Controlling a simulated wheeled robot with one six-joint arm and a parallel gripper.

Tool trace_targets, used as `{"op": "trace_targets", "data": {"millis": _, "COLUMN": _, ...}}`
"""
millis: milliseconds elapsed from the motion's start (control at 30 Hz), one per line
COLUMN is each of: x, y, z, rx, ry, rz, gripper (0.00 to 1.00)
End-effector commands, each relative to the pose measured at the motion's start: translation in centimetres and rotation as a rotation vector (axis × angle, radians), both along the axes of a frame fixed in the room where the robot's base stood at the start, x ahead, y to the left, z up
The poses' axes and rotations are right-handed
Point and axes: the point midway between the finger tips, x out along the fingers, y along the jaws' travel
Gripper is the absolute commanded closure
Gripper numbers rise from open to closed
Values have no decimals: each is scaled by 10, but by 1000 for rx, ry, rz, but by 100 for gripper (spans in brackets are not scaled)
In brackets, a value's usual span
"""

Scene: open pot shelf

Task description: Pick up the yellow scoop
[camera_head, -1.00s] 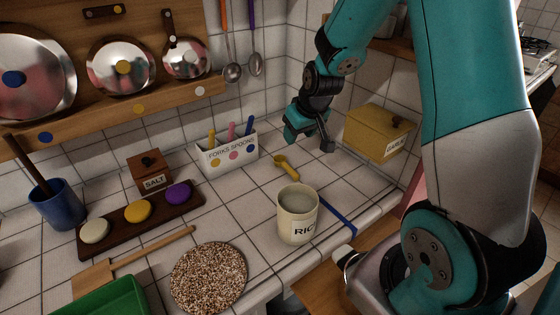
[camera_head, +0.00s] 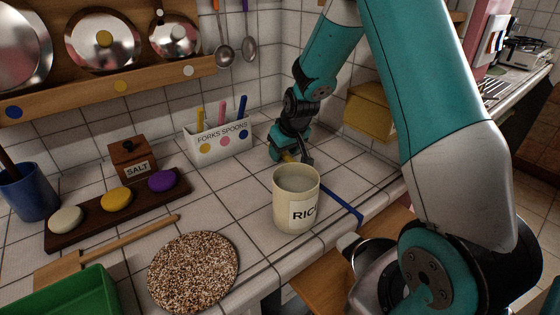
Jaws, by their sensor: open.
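The yellow scoop (camera_head: 287,157) lies on the white tiled counter behind the rice canister. Only a small yellow part of it shows, between the jaws of my gripper (camera_head: 291,158); the rest is hidden by the gripper and the canister. My gripper points down from above, low over the counter, with its jaws open on either side of the visible yellow part. I cannot tell whether either jaw touches the scoop.
The open rice canister (camera_head: 296,200) stands just in front of my gripper. A white forks-and-spoons holder (camera_head: 219,142) is to the left, and a yellow box (camera_head: 369,113) is to the right behind my arm. A blue strip (camera_head: 343,201) lies near the counter edge.

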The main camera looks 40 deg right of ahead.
Motion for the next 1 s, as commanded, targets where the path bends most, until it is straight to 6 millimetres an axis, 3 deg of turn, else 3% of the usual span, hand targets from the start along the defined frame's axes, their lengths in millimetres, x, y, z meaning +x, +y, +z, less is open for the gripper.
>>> {"op": "trace_targets", "data": {"millis": 233, "x": 2, "y": 0, "z": -3, "rx": 0, "ry": 0, "rz": 0, "gripper": 49}}
{"op": "trace_targets", "data": {"millis": 467, "x": 2, "y": 0, "z": -3, "rx": 0, "ry": 0, "rz": 0, "gripper": 100}}
{"op": "trace_targets", "data": {"millis": 800, "x": 2, "y": 0, "z": -1, "rx": 0, "ry": 0, "rz": 0, "gripper": 100}}
{"op": "trace_targets", "data": {"millis": 1000, "x": 2, "y": 0, "z": 15, "rx": 0, "ry": -2, "rz": 0, "gripper": 100}}
